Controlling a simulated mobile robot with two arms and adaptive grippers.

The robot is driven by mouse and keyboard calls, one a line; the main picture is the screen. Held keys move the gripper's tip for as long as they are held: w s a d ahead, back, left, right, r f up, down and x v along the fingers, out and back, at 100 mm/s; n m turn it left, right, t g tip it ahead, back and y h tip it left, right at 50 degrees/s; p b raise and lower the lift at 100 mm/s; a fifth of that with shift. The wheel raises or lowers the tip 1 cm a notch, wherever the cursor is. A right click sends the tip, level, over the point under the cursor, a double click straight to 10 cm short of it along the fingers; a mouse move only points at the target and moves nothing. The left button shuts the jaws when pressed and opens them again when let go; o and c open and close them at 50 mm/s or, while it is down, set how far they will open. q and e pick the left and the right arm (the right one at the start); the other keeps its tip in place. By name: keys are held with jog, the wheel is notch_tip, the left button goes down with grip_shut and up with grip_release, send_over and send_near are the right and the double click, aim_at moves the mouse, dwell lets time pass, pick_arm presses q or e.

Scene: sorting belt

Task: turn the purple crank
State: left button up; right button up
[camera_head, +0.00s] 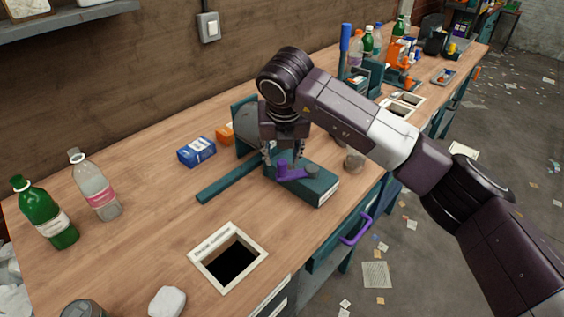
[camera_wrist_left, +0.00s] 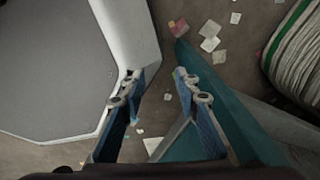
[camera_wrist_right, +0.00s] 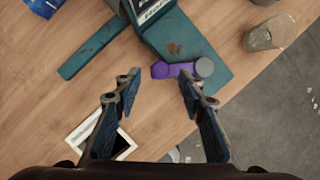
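The purple crank (camera_head: 294,176) is a short arm with an upright knob at its left end and a grey round hub at its right. It sits on top of a teal machine base (camera_head: 326,197). In the right wrist view the crank (camera_wrist_right: 178,70) lies just beyond the fingertips, its knob end between their lines. My right gripper (camera_head: 284,154) points down over the crank, open and empty; its fingers (camera_wrist_right: 157,82) are spread apart. I cannot tell whether a finger touches the knob. My left gripper (camera_wrist_left: 157,88) is open and empty, over the floor beside teal framework.
A framed bin opening (camera_head: 202,253) is nearer. A purple handle (camera_head: 357,230) sticks out at the bench front.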

jog(key=v, duration=0.7)
pick_arm(q)
jog(key=shift+c, duration=0.4)
pick_arm(e)
jog(key=shift+f, duration=0.1)
